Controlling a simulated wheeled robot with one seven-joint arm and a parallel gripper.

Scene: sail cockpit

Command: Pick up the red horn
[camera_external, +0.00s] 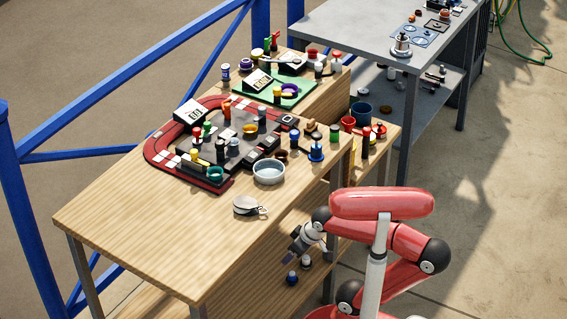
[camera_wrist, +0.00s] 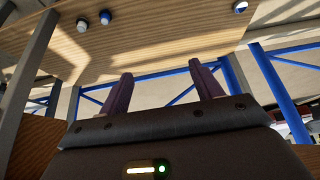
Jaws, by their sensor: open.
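Several small red things stand on the wooden tables in the external view, and I cannot tell which one is the red horn. One red-topped piece (camera_external: 197,132) stands on the dark board on the near table. Other red-topped pieces (camera_external: 366,131) stand on the small side table at the right. My gripper (camera_external: 290,257) is low at the near table's right side, below the tabletop and well away from these pieces. In the wrist view my gripper (camera_wrist: 163,88) has its two purple fingers spread, with nothing between them.
The near wooden table (camera_external: 110,215) has clear room at its front left. A white bowl (camera_external: 269,171) and a round metal item (camera_external: 247,206) sit near its right edge. A blue-topped piece (camera_external: 292,278) is low near my gripper. Blue railings (camera_external: 75,155) run along the left.

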